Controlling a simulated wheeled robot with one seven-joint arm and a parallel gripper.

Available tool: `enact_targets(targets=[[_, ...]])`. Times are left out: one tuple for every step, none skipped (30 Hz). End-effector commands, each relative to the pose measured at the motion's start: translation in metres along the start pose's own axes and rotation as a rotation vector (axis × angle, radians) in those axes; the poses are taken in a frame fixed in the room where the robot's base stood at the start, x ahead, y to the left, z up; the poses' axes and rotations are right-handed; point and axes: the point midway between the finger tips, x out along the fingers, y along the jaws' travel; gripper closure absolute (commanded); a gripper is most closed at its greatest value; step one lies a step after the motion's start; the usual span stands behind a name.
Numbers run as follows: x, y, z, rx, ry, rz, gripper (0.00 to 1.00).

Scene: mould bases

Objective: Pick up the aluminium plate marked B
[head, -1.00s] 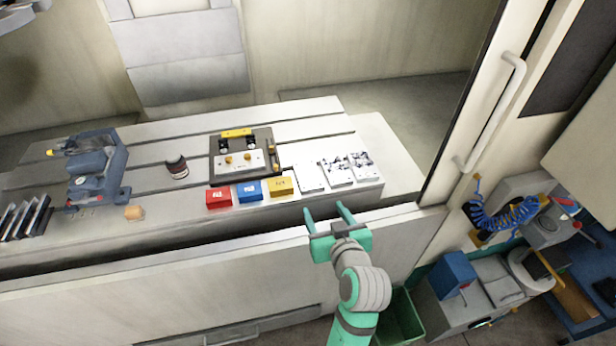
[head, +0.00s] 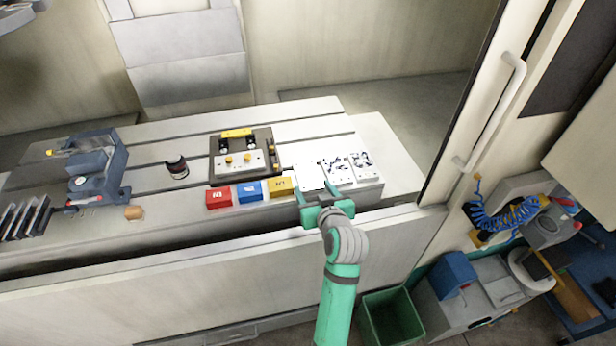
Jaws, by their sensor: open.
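Three pale metal plates lie in a row at the right front of the machine table: a left plate (head: 309,175), a middle plate (head: 338,168) with dark marks, and a right plate (head: 361,160) with dark marks. I cannot read any letter on them, so I cannot tell which one is B. My gripper (head: 312,189) is open, at the front edge of the left plate, with its fingers pointing toward it. The gripper covers part of that plate's front. I cannot tell whether the fingers touch it.
Red (head: 219,197), blue (head: 249,191) and yellow (head: 280,186) blocks stand left of the plates. Behind them is a dark fixture (head: 217,168) with a silver plate and brass knobs. A blue vise-like device (head: 97,168) stands far left. The machine's front wall (head: 150,285) runs below the table.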

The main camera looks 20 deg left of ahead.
Motion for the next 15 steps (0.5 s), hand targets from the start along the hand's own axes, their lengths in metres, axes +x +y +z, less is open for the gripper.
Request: enact_targets(targets=[[0.0032,-0.0001,0.0,0.0,-0.001,0.0,0.41],[0.0042,-0.0001,-0.0001,-0.001,0.0,0.0,0.41],[0.005,-0.0001,-0.0001,0.0,0.0,0.0,0.41],[0.0053,0.0,-0.0001,0.0,0.0,0.0,0.41],[0.0053,0.0,-0.0001,0.0,0.0,0.001,0.41],[0.0052,0.0,-0.0001,0.0,0.0,0.001,0.41],[0.0051,0.0,-0.0001,0.0,0.0,0.001,0.41],[0.0051,0.0,-0.0001,0.0,0.0,0.001,0.41],[0.0051,0.0,-0.0001,0.0,0.0,0.0,0.41],[0.005,0.0,-0.0001,0.0,0.0,0.0,0.48],[0.005,0.0,-0.0001,0.0,0.0,0.0,0.55],[0.005,0.0,-0.0001,0.0,0.0,0.0,0.65],[0.0049,0.0,-0.0001,0.0,0.0,0.0,0.72],[0.0049,0.0,-0.0001,0.0,0.0,0.0,0.79],[0.0045,0.0001,-0.0016,-0.001,0.004,0.001,0.84]])
